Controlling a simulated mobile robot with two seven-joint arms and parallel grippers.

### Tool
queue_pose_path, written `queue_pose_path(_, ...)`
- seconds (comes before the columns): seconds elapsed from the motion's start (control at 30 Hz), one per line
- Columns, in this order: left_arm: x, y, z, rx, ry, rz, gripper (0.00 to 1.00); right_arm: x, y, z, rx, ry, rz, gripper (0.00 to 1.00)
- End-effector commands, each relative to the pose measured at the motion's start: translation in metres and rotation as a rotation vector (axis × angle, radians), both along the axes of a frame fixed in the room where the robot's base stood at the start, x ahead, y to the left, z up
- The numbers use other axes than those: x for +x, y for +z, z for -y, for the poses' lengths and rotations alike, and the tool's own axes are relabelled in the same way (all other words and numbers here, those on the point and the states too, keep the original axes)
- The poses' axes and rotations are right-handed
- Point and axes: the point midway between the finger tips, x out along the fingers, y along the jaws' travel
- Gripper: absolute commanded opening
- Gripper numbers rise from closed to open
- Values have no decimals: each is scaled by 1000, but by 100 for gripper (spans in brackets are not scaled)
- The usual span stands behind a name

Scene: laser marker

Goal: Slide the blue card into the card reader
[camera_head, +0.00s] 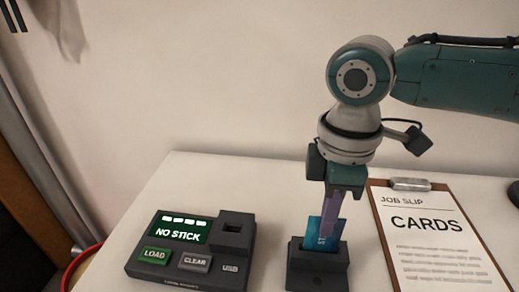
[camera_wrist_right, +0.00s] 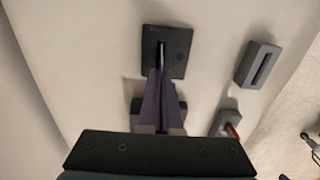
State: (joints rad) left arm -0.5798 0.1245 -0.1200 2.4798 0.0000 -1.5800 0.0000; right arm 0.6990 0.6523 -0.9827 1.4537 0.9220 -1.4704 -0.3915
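The blue card (camera_head: 323,232) stands upright at the dark slotted block (camera_head: 318,270), its lower end hidden at the slot. I cannot tell how deep it sits. My right gripper (camera_head: 329,230) reaches down from above with its purple fingers closed on the card's upper part. In the right wrist view the fingertips (camera_wrist_right: 161,68) come together at the thin edge of the card (camera_wrist_right: 161,52), over the dark square top of the block (camera_wrist_right: 180,55). No label shows whether this block is the card reader. My left gripper is out of view.
A dark console (camera_head: 150,268) with a green "NO STICK" display, LOAD and CLEAR buttons and a USB socket stands left of the block. A clipboard (camera_head: 412,190) reading "CARDS" lies to the right. The wrist view shows a grey slotted block (camera_wrist_right: 258,64) on the right.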

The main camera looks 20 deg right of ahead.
Motion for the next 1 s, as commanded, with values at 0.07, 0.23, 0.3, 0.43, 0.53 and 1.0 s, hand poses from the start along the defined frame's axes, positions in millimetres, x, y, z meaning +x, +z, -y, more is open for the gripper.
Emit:
queue_pose_path(0.07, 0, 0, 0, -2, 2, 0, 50, 0, 0, 0, 0, 0, 0, 0)
queue_pose_path(0.23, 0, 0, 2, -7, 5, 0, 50, 0, -1, 0, 0, 0, 0, 0)
queue_pose_path(0.3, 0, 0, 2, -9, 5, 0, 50, 0, -1, 0, 0, 0, 0, 0)
queue_pose_path(0.43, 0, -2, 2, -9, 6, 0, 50, 0, -3, 0, 0, 0, 0, 0)
queue_pose_path(0.53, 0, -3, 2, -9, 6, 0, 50, 0, -5, 0, 0, 0, 0, 0)
queue_pose_path(1.0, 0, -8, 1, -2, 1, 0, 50, 0, -13, 0, -1, 0, -1, 0)
